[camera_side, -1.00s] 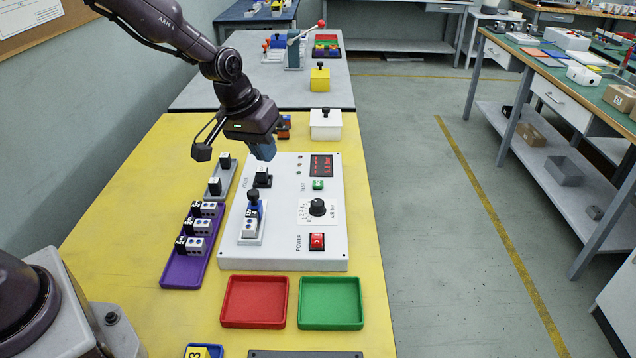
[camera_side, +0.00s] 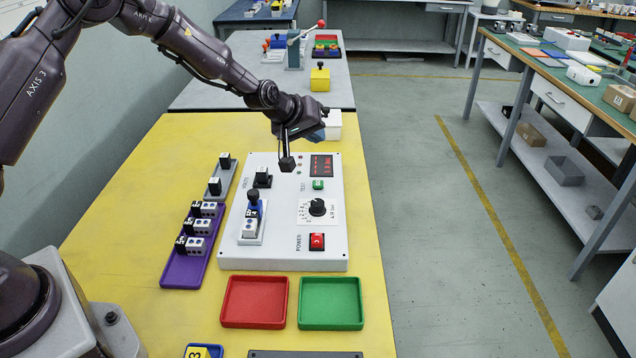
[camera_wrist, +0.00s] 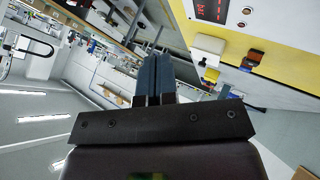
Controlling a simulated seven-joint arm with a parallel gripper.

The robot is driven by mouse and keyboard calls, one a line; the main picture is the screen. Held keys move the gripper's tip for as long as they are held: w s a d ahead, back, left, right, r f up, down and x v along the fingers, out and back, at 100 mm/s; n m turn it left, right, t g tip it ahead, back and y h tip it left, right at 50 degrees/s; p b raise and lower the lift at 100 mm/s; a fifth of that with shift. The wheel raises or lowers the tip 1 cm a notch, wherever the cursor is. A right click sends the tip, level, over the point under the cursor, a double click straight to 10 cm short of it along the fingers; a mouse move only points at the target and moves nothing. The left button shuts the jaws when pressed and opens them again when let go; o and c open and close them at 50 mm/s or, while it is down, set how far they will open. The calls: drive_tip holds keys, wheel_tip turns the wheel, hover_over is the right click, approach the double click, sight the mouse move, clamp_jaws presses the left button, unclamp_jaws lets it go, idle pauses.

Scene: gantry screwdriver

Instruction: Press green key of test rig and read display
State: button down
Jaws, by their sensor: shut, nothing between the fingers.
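The test rig (camera_side: 281,255) is a white panel on the yellow bench. Its small green key (camera_side: 318,184), beside the label TEST, stands below the dark display (camera_side: 321,166). The display shows red characters too small to read; it also shows in the wrist view (camera_wrist: 212,10), cut by the top edge, where its characters are also unclear. My gripper (camera_side: 319,135) is beyond the far edge of the rig, above the bench and apart from the key. In the wrist view its blue-grey fingers (camera_wrist: 156,60) are together and empty. The green key is out of the wrist view.
The rig carries a dial (camera_side: 317,207), a red POWER switch (camera_side: 317,241) and a clamped part (camera_side: 252,212). A purple tray (camera_side: 183,268) holds several parts at left. Empty red (camera_side: 254,302) and green (camera_side: 331,303) trays lie in front. A white box (camera_side: 333,121) stands behind my gripper.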

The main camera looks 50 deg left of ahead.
sight(316, 182)
drive_tip(key=shift+f, duration=4.4)
drive_tip(key=shift+f, duration=0.4)
drive_tip(key=shift+f, duration=0.45)
drive_tip(key=shift+r, duration=0.85)
drive_tip(key=shift+r, duration=2.55)
